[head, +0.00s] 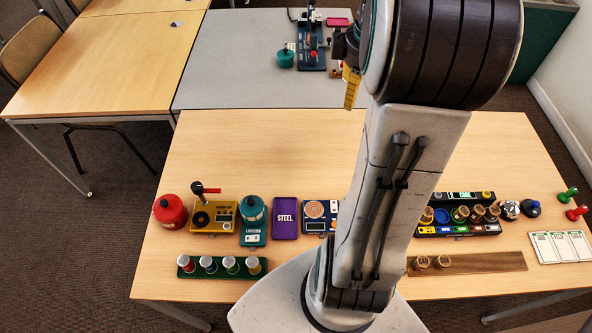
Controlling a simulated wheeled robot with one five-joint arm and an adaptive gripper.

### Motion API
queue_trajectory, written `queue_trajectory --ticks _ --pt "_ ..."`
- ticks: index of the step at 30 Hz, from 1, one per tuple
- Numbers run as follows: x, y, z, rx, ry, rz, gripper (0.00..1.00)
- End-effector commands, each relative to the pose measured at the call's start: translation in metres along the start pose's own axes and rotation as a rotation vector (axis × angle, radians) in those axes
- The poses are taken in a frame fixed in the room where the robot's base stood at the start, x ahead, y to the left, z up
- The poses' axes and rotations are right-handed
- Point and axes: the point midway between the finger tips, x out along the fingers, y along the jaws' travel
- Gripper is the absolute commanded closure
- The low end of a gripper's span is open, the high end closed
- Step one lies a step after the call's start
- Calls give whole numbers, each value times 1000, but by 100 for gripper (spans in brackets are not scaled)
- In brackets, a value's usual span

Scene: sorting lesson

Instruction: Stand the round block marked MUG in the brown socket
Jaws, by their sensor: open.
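A dark sorting rack (456,232) stands on the wooden table at right, with a row of round sockets and coloured labels along its front. I cannot pick out the brown socket. Two round wooden blocks (421,262) stand on a brown board in front of the rack. Block markings are too small to read, so I cannot tell which is MUG. My gripper (351,88) is high up, beyond the rack, open, mostly hidden by my arm, with one yellow finger showing.
Left of my arm are a red canister (170,211), a yellow device (213,216), a teal burner (253,214), a purple STEEL tray (285,218) and a green rack of vials (222,266). White cards (560,247) lie at far right. The table's back-left area is clear.

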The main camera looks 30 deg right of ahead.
Motion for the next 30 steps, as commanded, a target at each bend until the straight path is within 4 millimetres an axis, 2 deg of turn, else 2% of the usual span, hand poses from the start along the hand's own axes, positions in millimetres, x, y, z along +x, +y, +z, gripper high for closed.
queue_trajectory --ticks 1,3,6,9,13,18,21,30 --pt "-12 -29 -15 25 24 15 47" --pt "-22 -65 -27 87 57 29 47" --pt "-33 -114 -35 173 108 34 47" --pt "-37 -157 -34 253 157 26 47" --pt "-38 -199 -26 340 210 5 47" --pt "-34 -230 -15 419 253 -26 47" --pt "-32 -240 -11 446 265 -38 47" --pt "-30 -244 -8 467 271 -46 47"
